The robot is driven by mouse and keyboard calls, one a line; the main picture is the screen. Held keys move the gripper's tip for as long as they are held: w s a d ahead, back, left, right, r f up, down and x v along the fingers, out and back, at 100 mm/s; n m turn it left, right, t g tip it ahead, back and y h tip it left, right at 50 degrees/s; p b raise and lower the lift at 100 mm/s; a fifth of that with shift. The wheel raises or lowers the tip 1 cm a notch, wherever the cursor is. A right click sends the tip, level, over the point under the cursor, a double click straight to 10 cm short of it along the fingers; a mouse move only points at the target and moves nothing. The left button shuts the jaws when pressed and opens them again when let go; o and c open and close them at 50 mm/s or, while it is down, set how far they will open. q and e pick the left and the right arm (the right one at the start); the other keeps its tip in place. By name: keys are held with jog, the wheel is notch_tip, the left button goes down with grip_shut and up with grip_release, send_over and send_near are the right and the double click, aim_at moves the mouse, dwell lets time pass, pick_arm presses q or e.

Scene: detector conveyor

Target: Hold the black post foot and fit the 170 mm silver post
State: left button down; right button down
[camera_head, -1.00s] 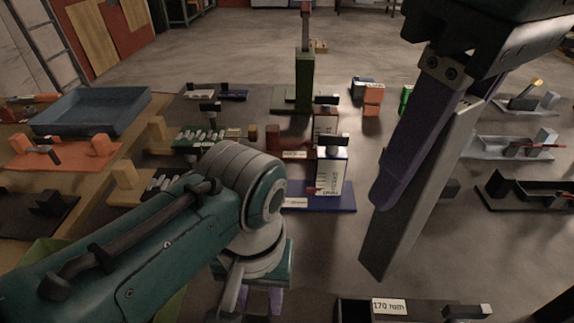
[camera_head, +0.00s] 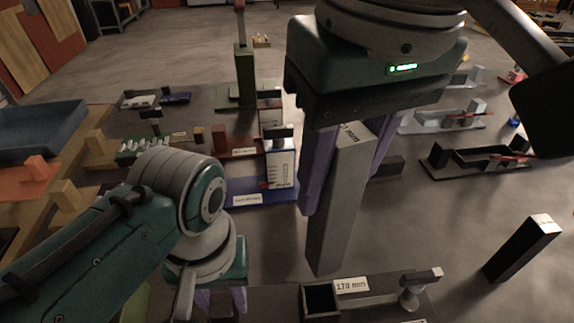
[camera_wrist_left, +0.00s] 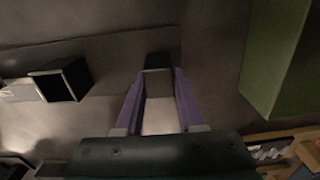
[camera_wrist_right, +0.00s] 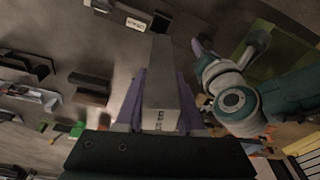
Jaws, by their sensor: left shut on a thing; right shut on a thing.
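The silver post (camera_head: 340,205) is a long grey square bar, held nearly upright between the purple fingers of my right gripper (camera_head: 345,165). It also shows in the right wrist view (camera_wrist_right: 160,80), with printed marks on its near end. Its lower end hangs near the 170 mm stand in the head view. My left gripper (camera_head: 221,303) is low at the bottom edge. In the left wrist view its fingers are shut on a dark block with a pale face (camera_wrist_left: 159,112), apparently the black post foot. Most of it is hidden in the head view.
The 170 mm stand (camera_head: 375,299) has an open black socket (camera_head: 320,301) and a small peg. A blue base with a white box (camera_head: 281,165) and a green column (camera_head: 245,75) stand behind. Several dark trays lie right.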

aim_at(330, 245)
jog(key=f+m, duration=0.2)
jog(key=shift+s+d+f+m, duration=0.15)
jog(key=shift+s+f+m, duration=0.1)
jog(key=shift+m, duration=0.15)
jog(key=shift+h, duration=0.3)
notch_tip(330, 245, down, 6)
jog(key=shift+d+r, duration=0.1)
jog(key=shift+f, duration=2.15)
jog(key=shift+f, duration=0.1)
jog(key=c, duration=0.5)
grip_release()
